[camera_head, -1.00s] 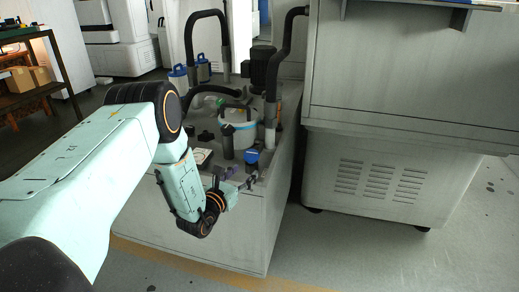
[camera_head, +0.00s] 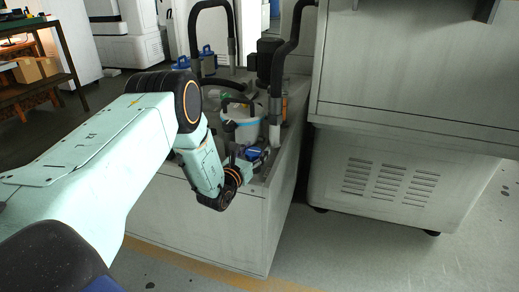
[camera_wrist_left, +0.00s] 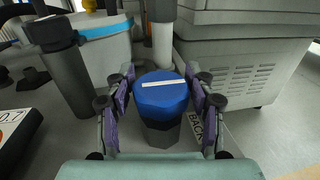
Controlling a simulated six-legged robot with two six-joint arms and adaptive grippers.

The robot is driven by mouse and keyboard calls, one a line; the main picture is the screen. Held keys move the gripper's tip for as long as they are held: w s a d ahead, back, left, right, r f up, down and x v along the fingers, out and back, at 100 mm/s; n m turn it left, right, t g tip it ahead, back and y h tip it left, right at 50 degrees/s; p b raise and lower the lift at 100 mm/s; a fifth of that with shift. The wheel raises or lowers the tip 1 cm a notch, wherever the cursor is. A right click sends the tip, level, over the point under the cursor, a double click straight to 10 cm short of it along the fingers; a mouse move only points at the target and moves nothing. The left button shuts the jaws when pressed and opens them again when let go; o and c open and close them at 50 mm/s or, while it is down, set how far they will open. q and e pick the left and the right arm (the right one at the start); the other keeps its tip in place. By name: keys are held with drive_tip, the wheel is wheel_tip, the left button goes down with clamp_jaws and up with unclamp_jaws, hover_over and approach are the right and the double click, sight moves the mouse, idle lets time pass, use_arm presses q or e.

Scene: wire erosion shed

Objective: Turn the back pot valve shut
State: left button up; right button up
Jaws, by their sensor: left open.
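The back pot valve has a blue cap (camera_wrist_left: 162,95) with a white line running nearly crosswise, on a dark octagonal body. A label beside it reads "BACK" (camera_wrist_left: 196,130). My left gripper (camera_wrist_left: 160,82) is open, with one purple-padded finger on each side of the blue cap. Whether the pads touch it I cannot tell. In the head view the left gripper (camera_head: 247,157) is at the blue cap (camera_head: 256,152) on the cabinet top, and partly hides it. My right gripper is not in view.
A white pot with a blue band (camera_head: 241,128) stands just behind the valve. A dark grey upright cylinder (camera_wrist_left: 66,72) is close at the left. Black hoses (camera_head: 288,45) rise behind. A large grey machine (camera_head: 400,160) stands to the right.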

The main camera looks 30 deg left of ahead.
use_arm(q)
drive_tip(key=shift+w+f, duration=0.15)
drive_tip(key=shift+w, duration=0.95)
drive_tip(key=shift+w+r+b, duration=0.2)
drive_tip(key=shift+b, duration=0.1)
drive_tip(key=shift+w+f, duration=0.1)
drive_tip(key=shift+w, duration=0.05)
drive_tip(key=shift+c, duration=0.2)
drive_tip(key=c, duration=0.8)
drive_tip(key=shift+f, duration=0.1)
drive_tip(key=shift+c, duration=1.1)
drive_tip(key=shift+f, duration=0.1)
drive_tip(key=shift+c, duration=0.3)
